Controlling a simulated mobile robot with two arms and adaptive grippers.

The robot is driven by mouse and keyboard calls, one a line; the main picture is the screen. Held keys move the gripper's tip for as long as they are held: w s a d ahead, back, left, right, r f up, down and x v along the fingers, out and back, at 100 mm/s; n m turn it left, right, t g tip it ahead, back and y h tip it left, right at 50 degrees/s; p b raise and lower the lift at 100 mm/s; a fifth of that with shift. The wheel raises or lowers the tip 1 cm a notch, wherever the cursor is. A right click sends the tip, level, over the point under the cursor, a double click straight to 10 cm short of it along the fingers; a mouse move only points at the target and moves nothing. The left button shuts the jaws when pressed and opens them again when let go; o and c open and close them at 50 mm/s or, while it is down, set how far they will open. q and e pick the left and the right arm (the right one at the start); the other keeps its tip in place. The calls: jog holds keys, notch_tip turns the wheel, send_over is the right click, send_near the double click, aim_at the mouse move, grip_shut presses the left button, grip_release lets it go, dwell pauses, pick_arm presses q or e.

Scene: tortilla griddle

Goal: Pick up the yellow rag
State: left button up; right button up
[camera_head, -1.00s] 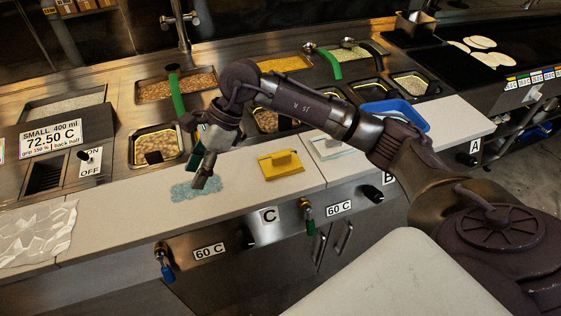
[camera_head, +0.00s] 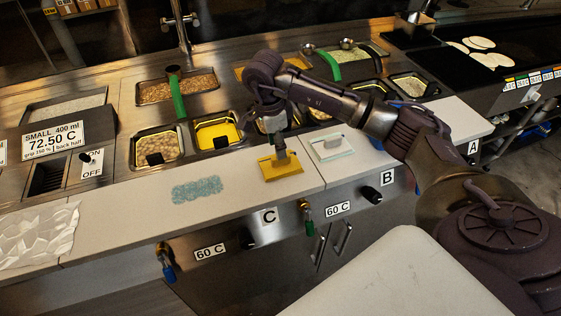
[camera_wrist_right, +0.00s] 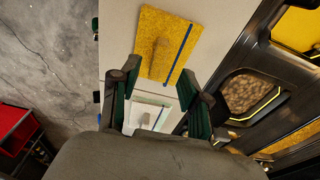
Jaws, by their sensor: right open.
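The yellow rag (camera_head: 290,170) lies flat on the pale counter, with a raised yellow grip on its top. It also shows in the right wrist view (camera_wrist_right: 172,26), with a dark blue stripe along one side. My right gripper (camera_head: 279,146) is just above the rag in the head view, partly covering its grip. In the right wrist view, the fingers of my right gripper (camera_wrist_right: 157,84) are spread apart with nothing between them, and the rag lies beyond their tips. Whether the fingers touch it cannot be told. My left gripper is not in view.
A white rag (camera_head: 337,151) lies just right of the yellow one. A blue-green patch (camera_head: 197,190) lies to the left on the counter (camera_head: 130,215). A crumpled clear sheet (camera_head: 38,235) is at far left. Food bins with green-handled ladles (camera_head: 178,97) stand behind.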

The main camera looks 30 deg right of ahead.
aim_at(280, 161)
jog(key=shift+s+d+f+p, duration=0.1)
jog(key=shift+f+p, duration=0.25)
jog(key=shift+f, duration=0.05)
jog(key=f, duration=0.1)
jog(key=f+p, duration=0.1)
jog(key=f, duration=0.1)
jog(key=shift+s+d+f, duration=0.15)
jog(key=shift+d+f, duration=0.15)
jog(key=shift+d, duration=0.1)
jog(key=shift+f, duration=0.3)
jog(key=shift+c, duration=0.3)
grip_shut()
